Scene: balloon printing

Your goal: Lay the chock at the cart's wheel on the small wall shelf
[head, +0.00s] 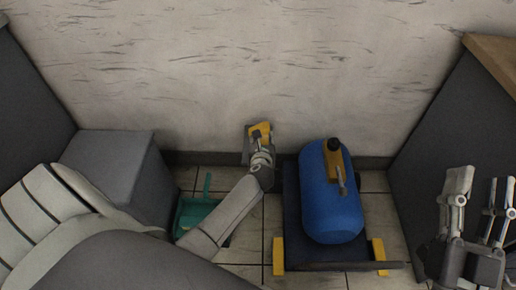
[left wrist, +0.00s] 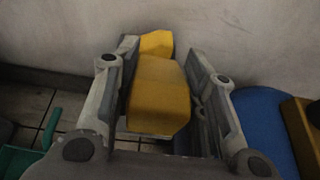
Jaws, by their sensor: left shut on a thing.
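My left gripper (head: 259,132) is shut on a yellow chock (left wrist: 159,98) and holds it near the wall, left of the cart. The chock sits between both fingers in the left wrist view; its yellow far end shows past them. The dark cart (head: 290,215) stands on the floor and carries a blue tank (head: 331,205). Yellow blocks (head: 280,256) (head: 379,254) show at the cart's near corners. My right gripper (head: 479,185) is open and empty at the right edge. I cannot make out the small wall shelf clearly.
The pale wall (head: 250,70) runs across the back. A grey box (head: 120,170) and a green dustpan (head: 196,212) are at the left. A dark cabinet with a wooden top (head: 492,60) stands at the right. Some tiled floor is bare left of the cart.

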